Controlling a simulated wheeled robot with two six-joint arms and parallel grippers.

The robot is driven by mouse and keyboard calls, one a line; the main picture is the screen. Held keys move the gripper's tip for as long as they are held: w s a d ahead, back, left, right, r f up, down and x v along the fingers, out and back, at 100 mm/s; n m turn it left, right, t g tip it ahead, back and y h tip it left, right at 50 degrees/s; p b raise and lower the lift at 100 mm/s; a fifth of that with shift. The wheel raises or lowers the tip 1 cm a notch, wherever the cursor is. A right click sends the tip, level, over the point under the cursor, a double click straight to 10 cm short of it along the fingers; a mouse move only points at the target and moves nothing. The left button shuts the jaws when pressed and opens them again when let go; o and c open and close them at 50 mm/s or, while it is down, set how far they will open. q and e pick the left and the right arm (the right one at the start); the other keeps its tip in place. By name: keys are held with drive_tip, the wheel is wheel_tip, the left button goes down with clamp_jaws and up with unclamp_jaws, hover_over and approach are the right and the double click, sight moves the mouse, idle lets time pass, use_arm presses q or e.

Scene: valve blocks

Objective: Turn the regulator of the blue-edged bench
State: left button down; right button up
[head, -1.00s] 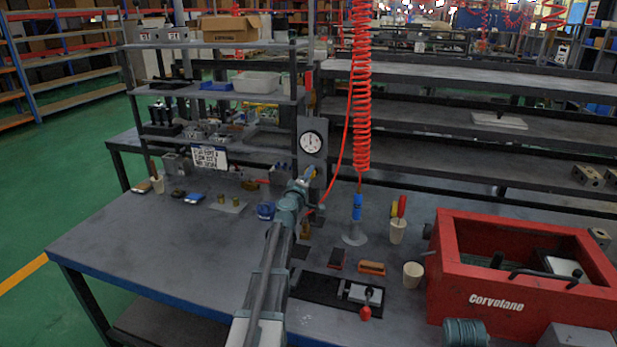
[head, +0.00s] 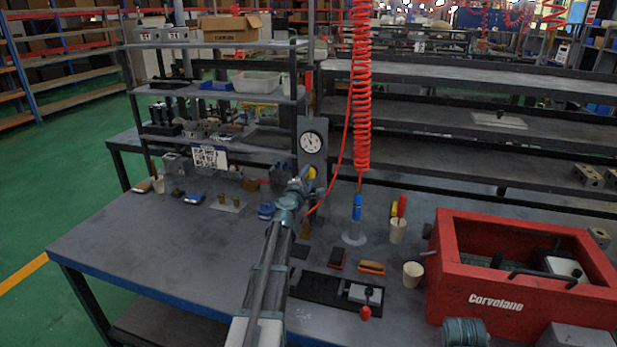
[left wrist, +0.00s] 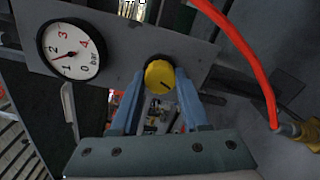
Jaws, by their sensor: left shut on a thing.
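The regulator's yellow knob (left wrist: 159,74) with a dark mark sits on a grey plate, between the blue fingers of my left gripper (left wrist: 158,86), which is shut on it. In the head view the knob (head: 312,172) shows small beside my left gripper (head: 303,182), below a round white gauge (head: 312,142). The gauge also shows in the left wrist view (left wrist: 70,52), marked in bar, its needle between 1 and 2. The bench (head: 150,283) has a blue front edge. My right gripper is not in view.
A red coiled hose (head: 361,90) hangs right of the gauge; a red hose (left wrist: 245,50) passes close to the knob's right. A red Corvelane box (head: 490,285), a white cup (head: 413,273) and a black plate with a red-handled clamp (head: 366,300) stand to the right.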

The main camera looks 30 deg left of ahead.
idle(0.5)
use_arm(q)
drive_tip(key=shift+c, duration=1.9)
unclamp_jaws()
drive_tip(key=shift+s, duration=0.1)
drive_tip(key=v, duration=1.3)
drive_tip(key=shift+s, duration=0.35)
